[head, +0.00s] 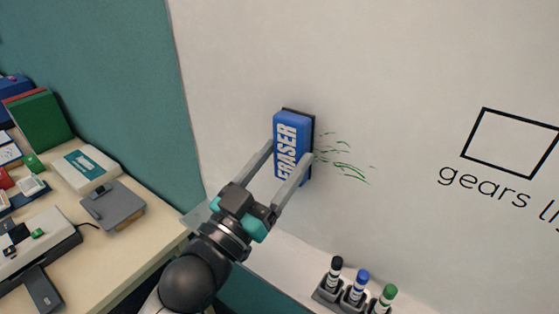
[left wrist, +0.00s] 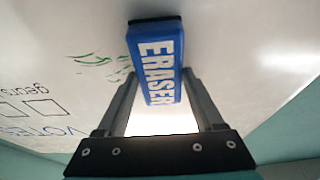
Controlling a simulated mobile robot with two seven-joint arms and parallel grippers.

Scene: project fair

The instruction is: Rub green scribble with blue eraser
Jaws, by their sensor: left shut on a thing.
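The blue eraser (head: 291,130) with white lettering stands upright against the whiteboard (head: 400,60). My left gripper (head: 282,170) is shut on the eraser, one finger on each side. The eraser also shows in the left wrist view (left wrist: 157,55), between the fingers of my left gripper (left wrist: 160,95). The green scribble (head: 345,168) is on the board just right of the eraser in the head view. Only broken green strokes show, and any part behind the eraser is hidden. The scribble also shows in the left wrist view (left wrist: 98,63), left of the eraser. My right gripper is not in view.
A holder (head: 327,294) with black, blue and green markers (head: 388,294) sits on the ledge below the board. Black lettering and a box (head: 510,143) are on the board to the right. A table (head: 120,250) with books and devices stands at the left.

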